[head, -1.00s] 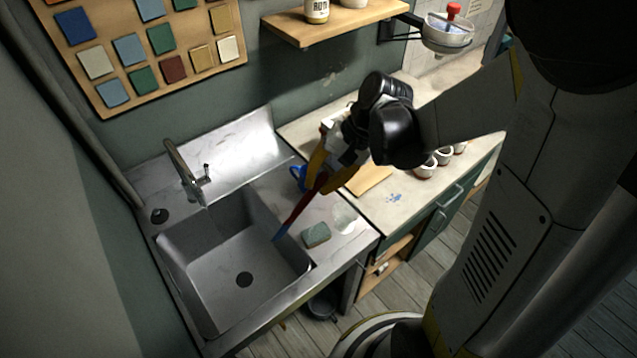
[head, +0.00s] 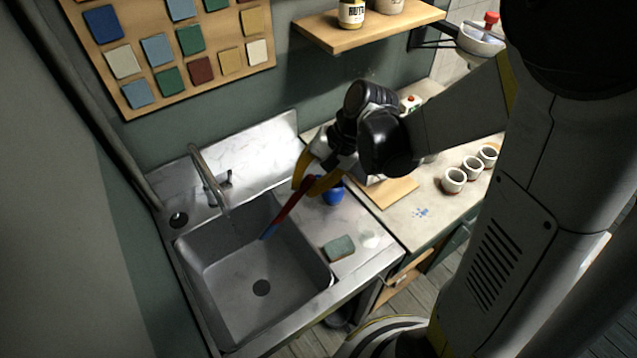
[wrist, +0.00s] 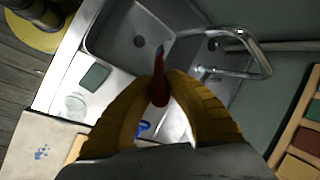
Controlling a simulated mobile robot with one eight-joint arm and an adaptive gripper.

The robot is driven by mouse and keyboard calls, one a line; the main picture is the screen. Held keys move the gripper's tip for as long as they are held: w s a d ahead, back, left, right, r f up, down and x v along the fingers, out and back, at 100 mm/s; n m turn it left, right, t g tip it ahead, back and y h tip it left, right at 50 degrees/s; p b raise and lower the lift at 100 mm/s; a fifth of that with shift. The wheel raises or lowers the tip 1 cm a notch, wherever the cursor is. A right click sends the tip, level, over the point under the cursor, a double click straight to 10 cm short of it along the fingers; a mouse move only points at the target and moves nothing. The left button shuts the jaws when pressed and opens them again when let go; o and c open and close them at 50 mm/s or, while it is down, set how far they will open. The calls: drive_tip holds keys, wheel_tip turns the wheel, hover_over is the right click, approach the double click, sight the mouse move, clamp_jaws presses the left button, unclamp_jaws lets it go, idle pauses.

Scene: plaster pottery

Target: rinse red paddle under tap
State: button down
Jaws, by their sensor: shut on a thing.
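My gripper (head: 315,183) is shut on the red paddle (head: 290,207), which has a red handle and a blue tip. The paddle slants down and left, its blue end over the right part of the sink basin (head: 225,278). In the wrist view the paddle (wrist: 158,86) sits between the yellow fingers (wrist: 160,85) and points toward the basin (wrist: 122,35). The tap (head: 208,178) stands at the back of the sink, left of the paddle. In the wrist view the tap (wrist: 262,55) arches at the right. I cannot tell whether water runs.
A blue mug (head: 334,192) stands on the counter just behind and right of the fingers. A green sponge (head: 339,247) lies on the sink's right ledge. Several white cups (head: 454,180) stand on the right worktop. A wooden shelf (head: 370,30) hangs above.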

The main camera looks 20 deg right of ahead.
drive_tip(key=b, duration=0.2)
hover_over(285, 212)
drive_tip(key=w+a, duration=0.2)
drive_tip(key=a, duration=0.1)
drive_tip(key=shift+s+d+f, duration=0.15)
drive_tip(key=shift+d+f, duration=0.1)
drive_tip(key=shift+f, duration=0.6)
drive_tip(key=shift+w+d, duration=0.2)
drive_tip(key=shift+w, duration=0.4)
drive_tip(key=shift+s, duration=0.15)
drive_tip(key=shift+s+a, duration=0.2)
drive_tip(key=shift+s, duration=0.25)
drive_tip(key=shift+w, duration=0.1)
